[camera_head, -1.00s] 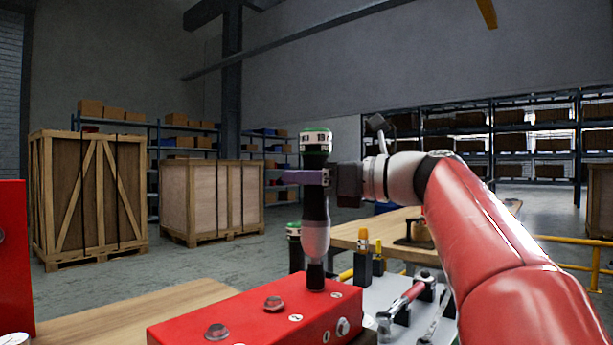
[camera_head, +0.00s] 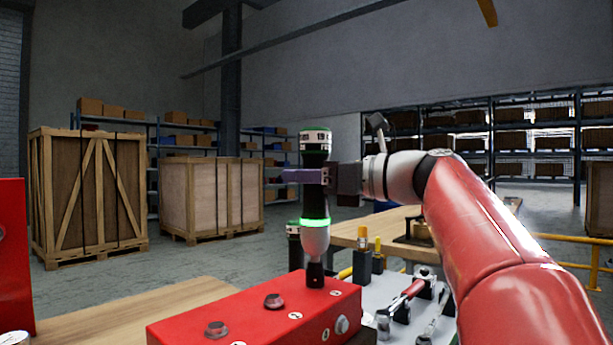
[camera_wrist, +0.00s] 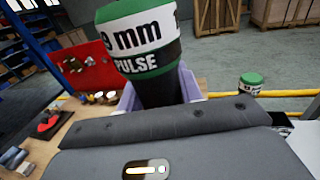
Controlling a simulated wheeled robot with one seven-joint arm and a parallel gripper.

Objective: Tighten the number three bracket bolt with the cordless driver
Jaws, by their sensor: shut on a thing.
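The cordless driver (camera_head: 316,205) stands upright, nose down, with a green ring lit around its lower body. My gripper (camera_head: 303,176) is shut around the driver's dark upper body; in the wrist view the driver's labelled top (camera_wrist: 142,40) rises between the jaws (camera_wrist: 158,92). The driver's dark socket (camera_head: 315,275) rests over the back right bolt position on the red bracket (camera_head: 255,312), hiding the bolt under it, beside a tag that appears to read 3. Two other bolt heads (camera_head: 273,301) (camera_head: 216,329) show on the bracket's top, nearer the left front.
A second green-topped tool (camera_head: 293,229) stands behind the driver and also shows in the wrist view (camera_wrist: 251,82). A grey tray (camera_head: 383,298) with hand tools lies right of the bracket. A red panel (camera_head: 14,262) stands at the left. Wooden table surface (camera_head: 130,318) is clear left of the bracket.

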